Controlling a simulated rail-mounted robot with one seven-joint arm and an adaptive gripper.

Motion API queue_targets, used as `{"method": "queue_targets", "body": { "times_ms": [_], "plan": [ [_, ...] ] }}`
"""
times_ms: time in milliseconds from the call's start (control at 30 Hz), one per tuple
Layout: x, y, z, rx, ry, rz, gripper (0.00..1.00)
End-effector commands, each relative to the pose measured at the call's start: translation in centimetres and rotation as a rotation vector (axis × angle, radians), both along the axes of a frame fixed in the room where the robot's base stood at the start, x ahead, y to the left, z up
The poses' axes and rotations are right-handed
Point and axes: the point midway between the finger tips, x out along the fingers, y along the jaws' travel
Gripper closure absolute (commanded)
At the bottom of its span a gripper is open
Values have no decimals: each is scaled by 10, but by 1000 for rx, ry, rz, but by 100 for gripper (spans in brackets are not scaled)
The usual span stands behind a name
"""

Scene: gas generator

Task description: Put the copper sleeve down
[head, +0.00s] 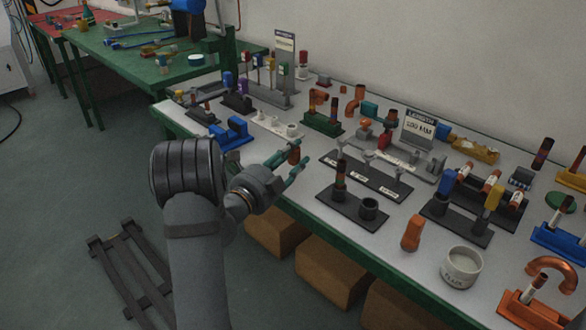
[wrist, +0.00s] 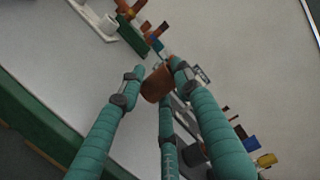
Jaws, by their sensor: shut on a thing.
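The copper sleeve (head: 294,156) is a short brown-orange cylinder held between the fingers of my gripper (head: 297,158). In the head view it is held near the front edge of the white-topped table (head: 248,158). In the wrist view the copper sleeve (wrist: 156,84) sits tilted between the teal fingertips of my gripper (wrist: 155,80), which are closed around it. The table surface shows behind it. I cannot tell the exact height of the sleeve above the table. The fingers hide part of the sleeve.
A black two-post stand (head: 352,213) lies to the right of my gripper. A white holder (head: 277,125) and a blue fixture (head: 227,133) are behind and left. An orange piece (head: 411,233) and a white cup (head: 462,267) stand further right. Some bare table surrounds my gripper.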

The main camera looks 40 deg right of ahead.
Motion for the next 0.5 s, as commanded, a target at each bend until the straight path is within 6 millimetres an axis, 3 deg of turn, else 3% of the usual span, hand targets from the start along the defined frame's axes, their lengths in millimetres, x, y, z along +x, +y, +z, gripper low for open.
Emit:
{"method": "queue_targets", "body": {
  "times_ms": [100, 200, 500],
  "plan": [
    [0, 0, -21, 1, 6, 1, 92],
    [0, 0, -30, 1, 3, 2, 92],
    [0, 0, -32, 1, 0, 2, 92]
  ]
}}
